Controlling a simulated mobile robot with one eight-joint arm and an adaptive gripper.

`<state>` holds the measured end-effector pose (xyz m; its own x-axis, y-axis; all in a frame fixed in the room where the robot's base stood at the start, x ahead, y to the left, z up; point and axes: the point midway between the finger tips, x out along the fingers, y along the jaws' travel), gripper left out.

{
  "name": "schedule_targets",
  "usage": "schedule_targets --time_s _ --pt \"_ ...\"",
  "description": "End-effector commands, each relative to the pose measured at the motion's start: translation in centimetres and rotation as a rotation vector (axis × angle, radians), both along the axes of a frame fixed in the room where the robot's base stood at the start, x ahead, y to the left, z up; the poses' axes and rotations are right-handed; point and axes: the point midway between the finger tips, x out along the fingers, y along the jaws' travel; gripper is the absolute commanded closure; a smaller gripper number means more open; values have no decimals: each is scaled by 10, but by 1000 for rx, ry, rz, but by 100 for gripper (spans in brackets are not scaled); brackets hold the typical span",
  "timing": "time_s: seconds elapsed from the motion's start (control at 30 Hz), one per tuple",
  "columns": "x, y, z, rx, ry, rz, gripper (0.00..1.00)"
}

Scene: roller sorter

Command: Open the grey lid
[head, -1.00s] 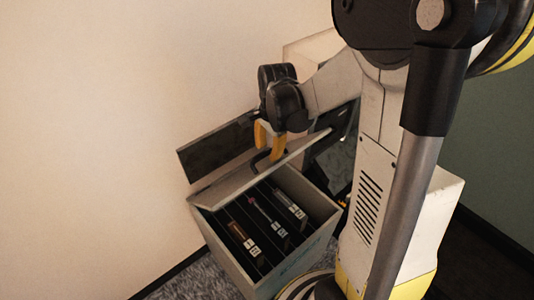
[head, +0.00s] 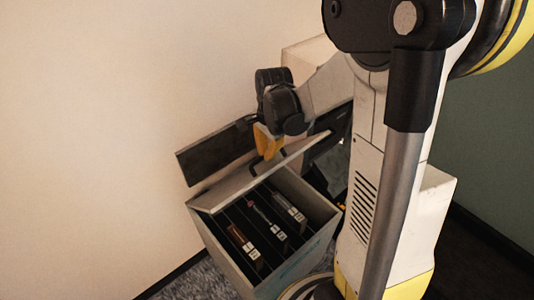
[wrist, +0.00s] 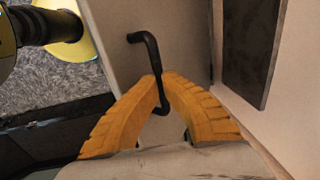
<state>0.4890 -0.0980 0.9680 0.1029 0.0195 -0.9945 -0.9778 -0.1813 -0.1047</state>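The grey lid (head: 240,182) of the box stands partly raised and tilted, its hinge side toward the wall. A black bar handle (wrist: 148,52) is fixed on the lid. My gripper (wrist: 160,82) has orange fingers whose tips meet around the lower part of this handle in the wrist view. In the head view my gripper (head: 267,150) is at the lid's upper face, where the handle is mostly hidden by the fingers. The grey box (head: 232,256) below is partly uncovered and shows dark slots inside.
Several labelled items (head: 262,215) stand in the box's slots. A dark panel (head: 217,152) is on the wall behind the lid. The wall (head: 90,130) is close on the left; grey carpet (head: 195,284) shows beside the box.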

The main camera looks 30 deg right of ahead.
Motion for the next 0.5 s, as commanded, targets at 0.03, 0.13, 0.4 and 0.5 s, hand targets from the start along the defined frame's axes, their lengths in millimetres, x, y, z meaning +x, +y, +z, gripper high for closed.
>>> schedule_targets --time_s 0.03,0.13,0.4,0.5 --pt "9 1 5 -2 14 2 100" --pt "30 6 18 -12 66 5 100" --pt "80 16 41 -23 109 1 100" --pt "86 17 43 -22 109 2 100"
